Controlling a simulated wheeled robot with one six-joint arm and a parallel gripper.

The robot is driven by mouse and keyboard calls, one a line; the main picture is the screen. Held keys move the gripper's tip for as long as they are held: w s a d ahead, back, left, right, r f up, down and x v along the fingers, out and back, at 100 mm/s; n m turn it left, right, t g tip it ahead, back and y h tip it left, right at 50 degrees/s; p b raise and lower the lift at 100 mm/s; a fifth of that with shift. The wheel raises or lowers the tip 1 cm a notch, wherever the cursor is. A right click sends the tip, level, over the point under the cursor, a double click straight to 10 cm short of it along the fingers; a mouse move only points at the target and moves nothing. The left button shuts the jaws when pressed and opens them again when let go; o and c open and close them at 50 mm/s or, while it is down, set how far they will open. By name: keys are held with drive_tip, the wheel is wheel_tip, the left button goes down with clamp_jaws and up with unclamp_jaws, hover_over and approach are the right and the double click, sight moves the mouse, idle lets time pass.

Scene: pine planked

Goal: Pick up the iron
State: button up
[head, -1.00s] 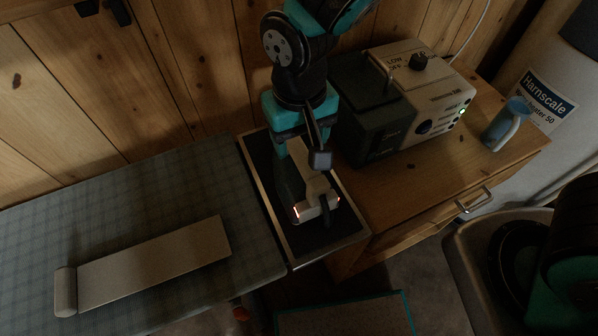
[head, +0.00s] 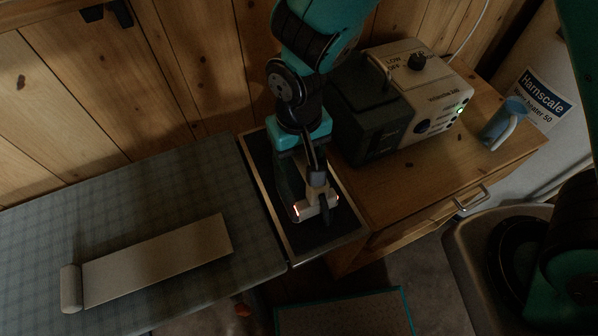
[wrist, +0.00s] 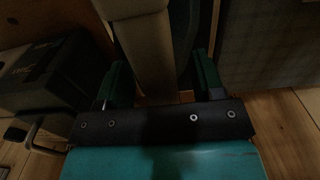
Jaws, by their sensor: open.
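The iron (head: 309,209) stands on the dark, pale-rimmed rest (head: 282,248) at the right end of the ironing board. It has a dark body, a beige handle and base part, and a small red light. My gripper (head: 316,180) is lowered over it from above and hides much of it. In the wrist view the beige handle of the iron (wrist: 148,45) runs between the two fingers of my open gripper (wrist: 160,75). A gap shows on the right of the handle; on the left the finger looks close, and I cannot tell if it touches.
The grey checked ironing board (head: 120,195) carries a narrow sleeve board (head: 160,262). A dark and beige steam unit (head: 385,115) stands close right of my arm on a wooden cabinet (head: 400,205). Plank wall lies behind.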

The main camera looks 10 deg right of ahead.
drive_tip(key=shift+f, duration=0.2)
idle(0.3)
clamp_jaws()
